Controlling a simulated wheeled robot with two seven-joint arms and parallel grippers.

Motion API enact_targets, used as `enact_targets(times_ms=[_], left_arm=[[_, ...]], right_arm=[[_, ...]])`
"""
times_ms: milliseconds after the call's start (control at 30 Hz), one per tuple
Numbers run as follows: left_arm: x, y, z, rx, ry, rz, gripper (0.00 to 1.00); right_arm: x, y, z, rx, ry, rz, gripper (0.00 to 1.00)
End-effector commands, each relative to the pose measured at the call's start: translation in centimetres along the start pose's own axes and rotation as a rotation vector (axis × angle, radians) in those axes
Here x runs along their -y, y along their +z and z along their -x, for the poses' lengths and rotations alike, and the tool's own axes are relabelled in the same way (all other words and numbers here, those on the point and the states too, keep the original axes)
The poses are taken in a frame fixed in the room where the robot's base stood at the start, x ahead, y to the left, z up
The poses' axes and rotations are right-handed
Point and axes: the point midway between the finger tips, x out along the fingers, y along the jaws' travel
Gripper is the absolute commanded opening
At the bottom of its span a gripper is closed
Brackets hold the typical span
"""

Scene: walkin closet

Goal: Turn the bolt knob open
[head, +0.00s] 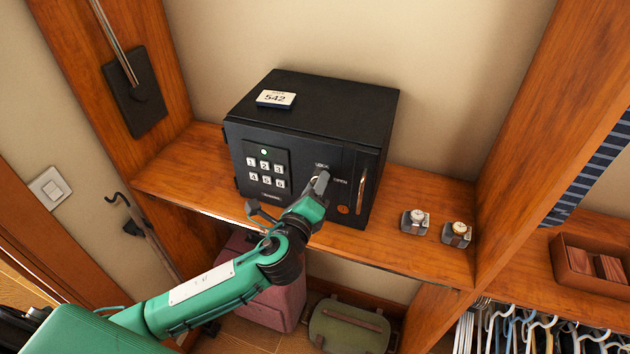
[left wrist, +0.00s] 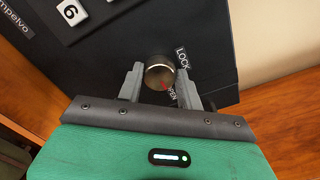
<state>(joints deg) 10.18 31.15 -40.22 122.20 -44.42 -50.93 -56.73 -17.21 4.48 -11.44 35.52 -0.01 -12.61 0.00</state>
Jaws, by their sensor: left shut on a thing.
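The black safe (head: 310,115) stands on a wooden shelf, with its front towards me. Its bolt knob (left wrist: 159,73) is a round metal knob with a red mark, beside the LOCK and OPEN labels. In the left wrist view, the red mark lies on the side near the OPEN label. My left gripper (head: 319,183) is shut on the knob, one finger on each side; it also shows in the left wrist view (left wrist: 160,88). In the head view the gripper mostly hides the knob. My right gripper is in neither view.
A keypad (head: 266,168) with a small pale light is left of the knob, and a door handle (head: 363,187) is right of it. Two watches on stands (head: 415,221) (head: 457,234) sit to the right on the shelf (head: 400,245). A card reading 542 (head: 276,99) lies on the safe.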

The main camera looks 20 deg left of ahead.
Motion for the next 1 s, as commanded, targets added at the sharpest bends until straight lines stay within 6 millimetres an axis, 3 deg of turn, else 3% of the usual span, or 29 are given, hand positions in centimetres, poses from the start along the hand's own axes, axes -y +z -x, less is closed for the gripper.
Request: enact_targets(times_ms=[633, 667, 733, 1000], left_arm=[[-0.14, -0.16, 0.03, -0.003, 0.002, -0.046, 0.14], [-0.14, -0.16, 0.03, -0.003, 0.002, -0.046, 0.42], [-0.12, -0.14, 0.03, -0.002, 0.002, -0.046, 0.56], [-0.05, -0.07, 0.02, -0.001, 0.001, -0.045, 0.58]], right_arm=[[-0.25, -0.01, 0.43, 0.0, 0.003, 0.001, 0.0], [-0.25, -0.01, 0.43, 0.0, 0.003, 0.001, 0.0], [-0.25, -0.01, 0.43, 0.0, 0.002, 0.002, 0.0], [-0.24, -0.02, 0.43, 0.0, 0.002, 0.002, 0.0]])
